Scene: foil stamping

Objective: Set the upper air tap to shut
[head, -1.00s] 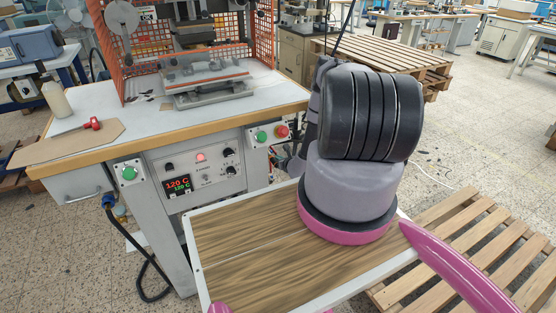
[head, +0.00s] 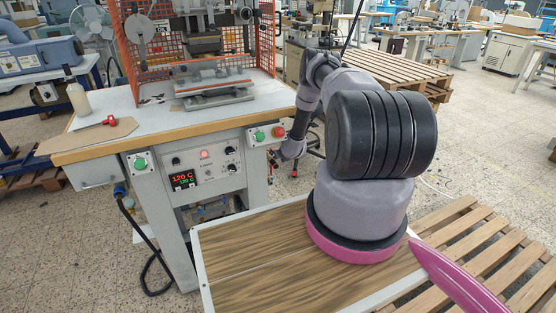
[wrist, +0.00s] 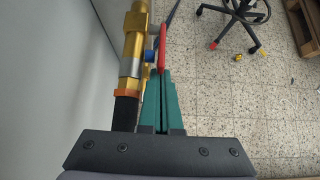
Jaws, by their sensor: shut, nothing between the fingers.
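In the wrist view a brass air fitting (wrist: 134,50) runs along the side of a pale machine panel. A red lever (wrist: 162,48) stands beside it, and a small blue part (wrist: 150,55) shows next to it. I cannot tell which tap the red lever belongs to. My gripper (wrist: 163,73) has teal fingers pressed together and empty. Its tips lie at the near end of the red lever in the picture; contact is not clear. In the head view my arm reaches to the right side of the stamping machine (head: 215,150), and the taps cannot be made out.
A black hose (wrist: 125,113) joins the fitting, close left of the fingers. The machine panel (wrist: 60,70) stands farther left. A stool (wrist: 240,15) is on the tiled floor beyond. In the head view a wooden pallet (head: 470,245) lies at right.

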